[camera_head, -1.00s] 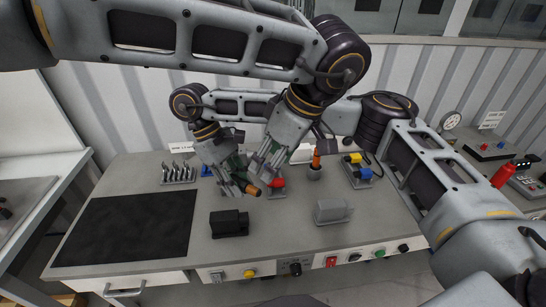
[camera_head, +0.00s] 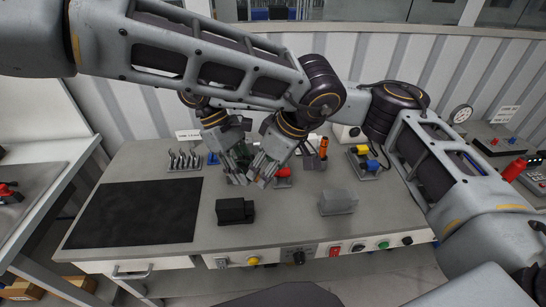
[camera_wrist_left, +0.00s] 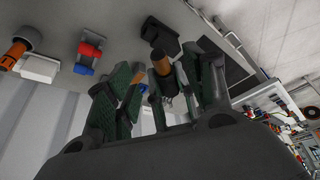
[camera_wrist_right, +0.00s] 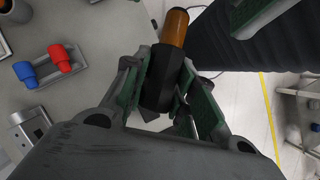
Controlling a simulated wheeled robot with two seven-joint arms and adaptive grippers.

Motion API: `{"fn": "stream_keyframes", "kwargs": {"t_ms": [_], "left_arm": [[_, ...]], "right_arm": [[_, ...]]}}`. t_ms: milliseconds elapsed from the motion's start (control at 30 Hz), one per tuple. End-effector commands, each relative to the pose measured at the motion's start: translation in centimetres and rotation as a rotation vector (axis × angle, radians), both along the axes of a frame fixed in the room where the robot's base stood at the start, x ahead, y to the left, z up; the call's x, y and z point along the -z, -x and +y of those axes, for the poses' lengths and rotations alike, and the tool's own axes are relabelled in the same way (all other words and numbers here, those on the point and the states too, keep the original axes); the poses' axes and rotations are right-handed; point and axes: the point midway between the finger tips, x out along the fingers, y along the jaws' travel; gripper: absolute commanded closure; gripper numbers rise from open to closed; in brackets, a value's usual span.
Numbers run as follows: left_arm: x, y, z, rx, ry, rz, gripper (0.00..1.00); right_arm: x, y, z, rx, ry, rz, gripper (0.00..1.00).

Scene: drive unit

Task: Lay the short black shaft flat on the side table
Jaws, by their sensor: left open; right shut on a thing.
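My right gripper (camera_head: 236,168) is shut on the short black shaft (camera_wrist_right: 157,85), a dark faceted piece with an orange-brown end, best seen in the right wrist view. The shaft also shows in the left wrist view (camera_wrist_left: 161,69). My left gripper (camera_head: 264,170) is open close beside the right one, its fingers spread around the region of the shaft; I cannot tell whether they touch it. In the head view the grippers hide the shaft. A grey side table (camera_head: 40,205) stands at the left, separated from the main bench (camera_head: 275,235).
A black mat (camera_head: 135,212) covers the bench's left part. A black block (camera_head: 235,210) and a grey block (camera_head: 338,201) stand near the front. A rack of pegs (camera_head: 184,160), an orange-handled tool (camera_head: 323,147) and red and blue connectors (camera_wrist_right: 47,66) stand around the grippers.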

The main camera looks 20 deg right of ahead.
Motion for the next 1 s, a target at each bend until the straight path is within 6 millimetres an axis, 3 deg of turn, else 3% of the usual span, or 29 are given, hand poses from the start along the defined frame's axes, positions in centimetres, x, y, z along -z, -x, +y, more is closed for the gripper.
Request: {"fn": "stream_keyframes", "kwargs": {"t_ms": [333, 800, 1000], "left_arm": [[3.3, -1.0, 0.9, -0.001, -0.001, 0.001, 0.47], [4.1, -1.3, 1.1, 0.000, 0.000, 0.000, 0.47], [4.1, -1.3, 1.1, 0.000, 0.000, 0.000, 0.70]], "right_arm": [[0.0, 0.0, 0.0, 0.000, 0.000, 0.000, 1.00], [0.0, 0.0, 0.0, 0.000, 0.000, 0.000, 1.00], [0.0, 0.0, 0.0, 0.000, 0.000, 0.000, 1.00]]}}
